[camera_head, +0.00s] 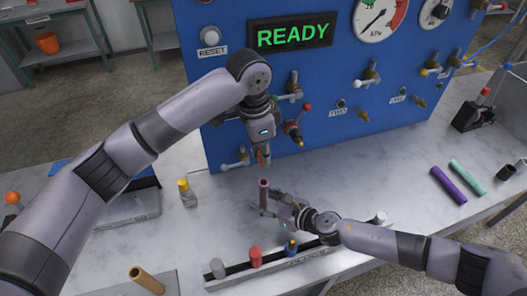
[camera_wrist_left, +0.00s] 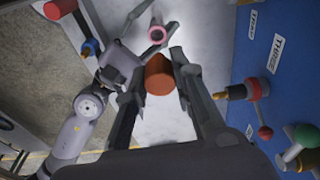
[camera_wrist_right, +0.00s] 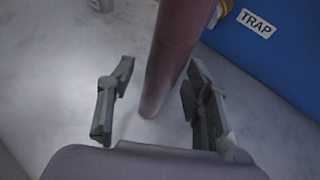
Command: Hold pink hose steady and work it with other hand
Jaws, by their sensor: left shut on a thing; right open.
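The pink hose (camera_head: 263,196) is a short tube standing roughly upright over the table in front of the blue panel. Its open top end shows as a pink ring in the left wrist view (camera_wrist_left: 157,34). My right gripper (camera_head: 272,206) is open at the hose; in the right wrist view the hose (camera_wrist_right: 166,60) passes between the two spread fingers (camera_wrist_right: 158,105). My left gripper (camera_head: 262,154) is above the hose, shut on an orange-red cylinder (camera_wrist_left: 159,75). The cylinder is apart from the hose's top end. I cannot tell whether the hose's lower end touches the table.
The blue panel (camera_head: 310,85) with protruding valves stands close behind my left gripper. A rack (camera_head: 275,263) with several coloured pieces lies in front. A yellow-topped piece (camera_head: 187,193) stands left. Purple (camera_head: 454,187) and teal (camera_head: 467,178) tubes lie right. A brown tube (camera_head: 147,279) is front left.

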